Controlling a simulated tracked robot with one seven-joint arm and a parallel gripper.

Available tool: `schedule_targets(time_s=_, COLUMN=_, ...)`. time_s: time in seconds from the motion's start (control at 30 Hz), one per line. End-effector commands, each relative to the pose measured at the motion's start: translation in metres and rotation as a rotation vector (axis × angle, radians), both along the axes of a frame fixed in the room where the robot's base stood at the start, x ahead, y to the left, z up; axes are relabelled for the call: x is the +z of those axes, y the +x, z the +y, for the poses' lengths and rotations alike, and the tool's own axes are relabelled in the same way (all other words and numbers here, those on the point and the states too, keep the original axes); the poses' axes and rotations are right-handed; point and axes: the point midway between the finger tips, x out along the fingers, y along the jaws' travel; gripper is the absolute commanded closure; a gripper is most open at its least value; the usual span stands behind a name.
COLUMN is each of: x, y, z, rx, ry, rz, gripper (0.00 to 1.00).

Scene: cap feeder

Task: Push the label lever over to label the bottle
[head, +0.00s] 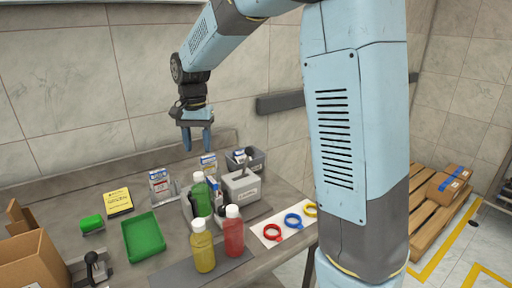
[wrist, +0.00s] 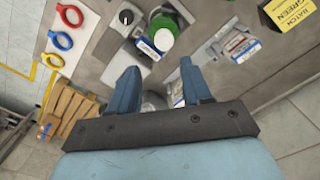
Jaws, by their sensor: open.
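A lever with a black knob (head: 248,153) rises at this box; the print on the box is too small to read. My gripper (head: 195,145) is open and empty, well above the bench, pointing down. In the wrist view its two fingers (wrist: 158,90) are apart, with nothing held between them.
A yellow bottle (head: 203,249) and a red bottle (head: 234,234) stand at the front. A green tray (head: 143,237) and another black-knobbed lever (head: 91,259) are to the left. A white mat (head: 266,241) holds coloured rings.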

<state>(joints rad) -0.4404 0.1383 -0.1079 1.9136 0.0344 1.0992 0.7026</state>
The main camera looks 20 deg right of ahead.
Motion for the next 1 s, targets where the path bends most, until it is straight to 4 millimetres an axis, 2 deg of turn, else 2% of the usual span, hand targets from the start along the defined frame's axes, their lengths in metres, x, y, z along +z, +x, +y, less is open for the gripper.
schedule_targets(time_s=0.07, x=0.0, y=0.007, z=-0.014, rx=0.005, ry=0.013, rz=0.015, gripper=0.59)
schedule_targets(time_s=0.5, x=0.003, y=0.042, z=-0.116, rx=0.127, ry=0.158, rz=0.08, gripper=1.0)
schedule_targets(time_s=1.0, x=0.012, y=0.06, z=-0.239, rx=0.28, ry=0.367, rz=0.023, gripper=1.0)
